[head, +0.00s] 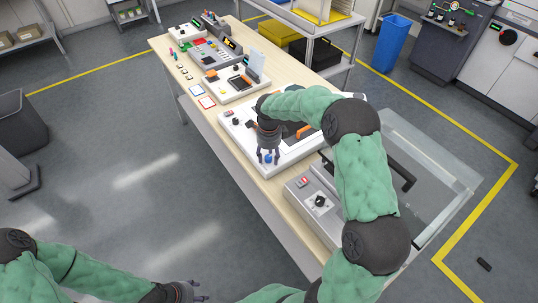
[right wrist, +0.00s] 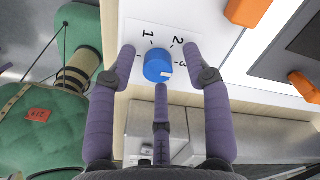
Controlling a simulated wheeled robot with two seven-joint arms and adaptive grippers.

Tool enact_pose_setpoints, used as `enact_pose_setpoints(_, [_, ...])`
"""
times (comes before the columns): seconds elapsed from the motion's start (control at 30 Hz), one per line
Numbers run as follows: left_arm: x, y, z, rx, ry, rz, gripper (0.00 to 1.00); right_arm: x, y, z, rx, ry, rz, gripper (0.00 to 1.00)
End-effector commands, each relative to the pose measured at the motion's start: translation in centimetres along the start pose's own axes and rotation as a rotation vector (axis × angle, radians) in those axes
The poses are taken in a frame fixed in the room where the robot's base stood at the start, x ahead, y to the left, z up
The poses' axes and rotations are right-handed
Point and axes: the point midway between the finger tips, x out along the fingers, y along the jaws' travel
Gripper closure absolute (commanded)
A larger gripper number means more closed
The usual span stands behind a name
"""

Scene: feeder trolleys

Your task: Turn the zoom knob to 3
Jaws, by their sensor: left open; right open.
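The blue zoom knob (right wrist: 157,66) sits on a white panel, with the numbers 1, 2 and 3 printed around it in the right wrist view. Its white mark is at the lower right, on the side towards the 3; I cannot tell whether it lines up exactly. My right gripper (right wrist: 160,62) is open, its fingers spread around the knob with visible gaps at the sides. In the head view this gripper (head: 268,155) points down over the knob (head: 268,159). My left gripper (head: 192,290) is open and empty, low at the left, away from the table.
The white device (head: 235,128) lies on a long wooden table (head: 262,187). Orange parts (right wrist: 303,86) stand beside the knob panel. A grey box (head: 300,203) with a black knob is nearer me. Other devices (head: 230,85) line the table's far end.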

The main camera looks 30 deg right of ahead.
Motion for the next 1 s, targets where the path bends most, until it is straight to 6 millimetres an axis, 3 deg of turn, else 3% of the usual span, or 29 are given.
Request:
enact_pose_setpoints(0.27, [0.0, 0.0, 0.0, 0.000, 0.000, 0.000, 0.50, -1.9, 0.0, 0.1, 0.000, -0.002, -0.002, 0.50])
enact_pose_setpoints(0.7, [0.0, 0.0, 0.0, 0.000, 0.000, 0.000, 0.50, -10.0, -0.1, 0.0, 0.001, -0.002, -0.003, 0.50])
enact_pose_setpoints(1.0, [0.0, 0.0, 0.0, 0.000, 0.000, 0.000, 0.50, -12.0, 0.0, 0.0, 0.001, 0.000, 0.000, 0.50])
